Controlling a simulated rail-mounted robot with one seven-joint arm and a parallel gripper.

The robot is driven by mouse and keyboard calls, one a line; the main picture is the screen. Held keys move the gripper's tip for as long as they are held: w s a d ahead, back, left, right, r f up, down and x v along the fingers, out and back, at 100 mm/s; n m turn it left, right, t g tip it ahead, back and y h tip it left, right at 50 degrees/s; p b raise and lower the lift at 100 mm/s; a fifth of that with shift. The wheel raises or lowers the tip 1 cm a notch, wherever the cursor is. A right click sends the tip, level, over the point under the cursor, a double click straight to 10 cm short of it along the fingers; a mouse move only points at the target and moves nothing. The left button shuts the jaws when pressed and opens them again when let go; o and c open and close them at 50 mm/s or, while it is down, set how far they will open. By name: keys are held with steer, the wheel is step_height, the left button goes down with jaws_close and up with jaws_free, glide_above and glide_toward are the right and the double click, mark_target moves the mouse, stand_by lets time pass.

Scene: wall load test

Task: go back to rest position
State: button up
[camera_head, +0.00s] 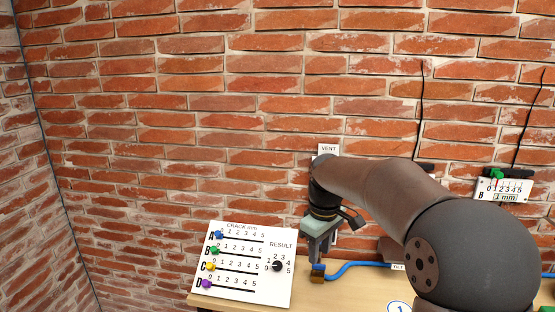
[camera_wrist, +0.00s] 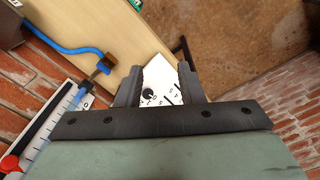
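My gripper (camera_head: 319,254) hangs pointing down in front of the brick wall, just right of the white CRACK/RESULT board and above the table's back edge. In the wrist view my gripper (camera_wrist: 160,70) has its two fingers apart, with a clear gap between them and nothing held. The white board (camera_wrist: 161,80) shows through that gap, beyond the fingertips. My arm reaches in from the right and hides part of the wall and table.
The CRACK/RESULT board (camera_head: 244,262) with coloured sliders stands on the wooden table (camera_head: 240,304). A blue hose (camera_head: 345,267) with a brass end (camera_head: 318,273) lies close to my gripper. A VENT label (camera_head: 328,149) and a gauge marked B (camera_head: 503,189) are on the wall.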

steer(key=s+d+f+m, duration=0.1)
steer(key=s+f+m, duration=0.2)
steer(key=s, duration=0.7)
steer(key=s+d+f+m+b, duration=0.1)
steer(key=s+d+f+m, duration=0.1)
steer(key=s, duration=0.7)
steer(key=s+d+f+m, duration=0.1)
steer(key=s+f+m, duration=0.3)
steer(key=s, duration=0.6)
steer(key=shift+s+d+b, duration=0.3)
steer(key=shift+d, duration=0.05)
